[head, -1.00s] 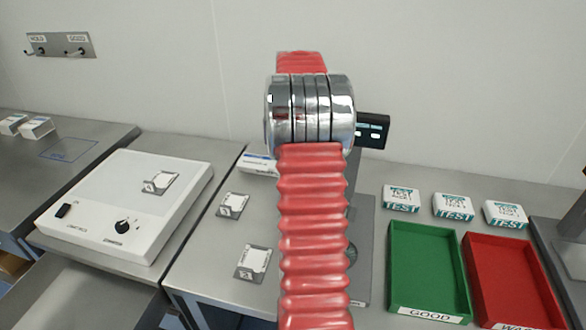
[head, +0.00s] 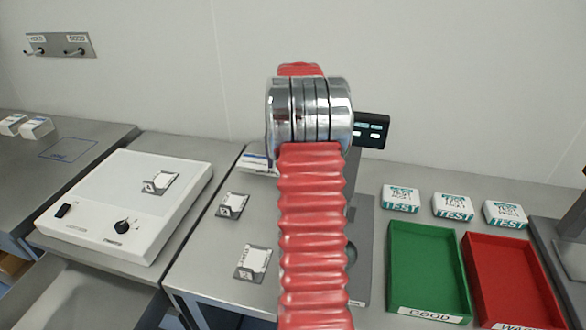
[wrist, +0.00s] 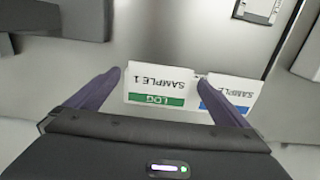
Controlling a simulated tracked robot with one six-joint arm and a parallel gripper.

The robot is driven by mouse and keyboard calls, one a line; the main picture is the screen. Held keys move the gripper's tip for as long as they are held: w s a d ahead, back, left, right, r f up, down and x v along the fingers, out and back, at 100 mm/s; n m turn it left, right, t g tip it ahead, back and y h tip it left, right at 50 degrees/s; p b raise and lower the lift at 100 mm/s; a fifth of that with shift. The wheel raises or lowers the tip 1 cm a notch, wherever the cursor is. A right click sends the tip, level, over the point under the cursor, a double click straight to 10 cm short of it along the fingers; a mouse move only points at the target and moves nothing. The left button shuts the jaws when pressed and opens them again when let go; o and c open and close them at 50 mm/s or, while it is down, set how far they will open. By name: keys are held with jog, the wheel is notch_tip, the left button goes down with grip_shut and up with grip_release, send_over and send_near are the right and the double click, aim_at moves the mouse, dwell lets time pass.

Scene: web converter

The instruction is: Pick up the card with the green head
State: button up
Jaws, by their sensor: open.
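The card with the green head (wrist: 157,87) shows in the wrist view, white with "SAMPLE 1" and a green band marked "LOG", upside down. My gripper (wrist: 159,79) is open, with one dark finger at each side of this card. The right fingertip lies in front of the gap between it and a blue-headed card (wrist: 232,92), also marked "SAMPLE". I cannot tell whether the fingers touch either card. In the head view my arm hides the green-headed card and my gripper; a blue-banded white card (head: 257,162) shows beside the arm.
A green tray (head: 428,268), a red tray (head: 508,280) and several TEST boxes (head: 452,206) are at right. A grey stand with a small display (head: 371,130) is behind my arm.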

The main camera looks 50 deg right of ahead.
jog(key=shift+c, duration=0.5)
jog(key=c, duration=0.9)
